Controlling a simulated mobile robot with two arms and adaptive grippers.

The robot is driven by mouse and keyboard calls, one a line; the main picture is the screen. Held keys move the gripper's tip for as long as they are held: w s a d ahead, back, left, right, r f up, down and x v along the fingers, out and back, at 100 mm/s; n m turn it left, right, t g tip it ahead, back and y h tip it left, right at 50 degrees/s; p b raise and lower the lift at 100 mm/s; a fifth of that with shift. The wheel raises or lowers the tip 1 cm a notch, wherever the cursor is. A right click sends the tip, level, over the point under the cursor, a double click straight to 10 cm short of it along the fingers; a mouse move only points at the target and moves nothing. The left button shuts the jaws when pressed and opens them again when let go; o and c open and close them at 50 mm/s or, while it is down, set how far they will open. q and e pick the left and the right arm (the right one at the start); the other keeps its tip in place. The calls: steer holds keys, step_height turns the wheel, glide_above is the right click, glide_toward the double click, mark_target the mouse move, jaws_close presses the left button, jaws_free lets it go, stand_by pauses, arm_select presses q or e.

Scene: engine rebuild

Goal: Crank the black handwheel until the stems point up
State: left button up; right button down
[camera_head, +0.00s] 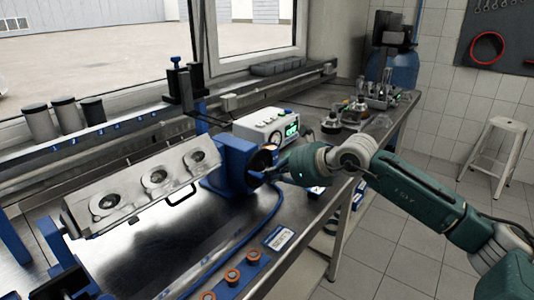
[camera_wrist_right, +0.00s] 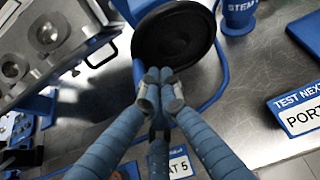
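The black handwheel (camera_wrist_right: 174,38) shows as a dark disc at the top of the right wrist view. It sits on the blue headstock (camera_head: 236,163), which carries the tilted grey cylinder head (camera_head: 133,184) with three round ports. My right gripper (camera_wrist_right: 160,76) has its fingertips together at the wheel's lower rim. I cannot see a crank handle or anything between the tips. In the head view my right gripper (camera_head: 274,172) is by the headstock's right side, and the wheel is mostly hidden. The stems cannot be made out.
A white box with a green display (camera_head: 270,127) stands behind the headstock. A blue hose (camera_head: 262,222) crosses the steel bench. A blue strip with copper-coloured rings (camera_head: 232,276) and labels lies at the front. A blue cup (camera_wrist_right: 239,14) is right of the wheel.

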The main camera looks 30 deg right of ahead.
steer(key=shift+s+a+r+y, duration=0.1)
steer(key=shift+a+r+y, duration=0.1)
steer(key=shift+a, duration=0.25)
steer(key=shift+s+a+r+y, duration=0.1)
steer(key=shift+a+r, duration=0.05)
steer(key=shift+a, duration=0.25)
steer(key=shift+w+d+r, duration=0.15)
steer(key=shift+r, duration=0.3)
steer(key=shift+w+d+r+p, duration=0.1)
steer(key=shift+d+r+p, duration=0.15)
steer(key=shift+r, duration=0.35)
steer(key=shift+d+r+p, duration=0.3)
steer(key=shift+d+r, duration=0.15)
steer(key=shift+r, duration=0.1)
steer(key=shift+r, duration=0.1)
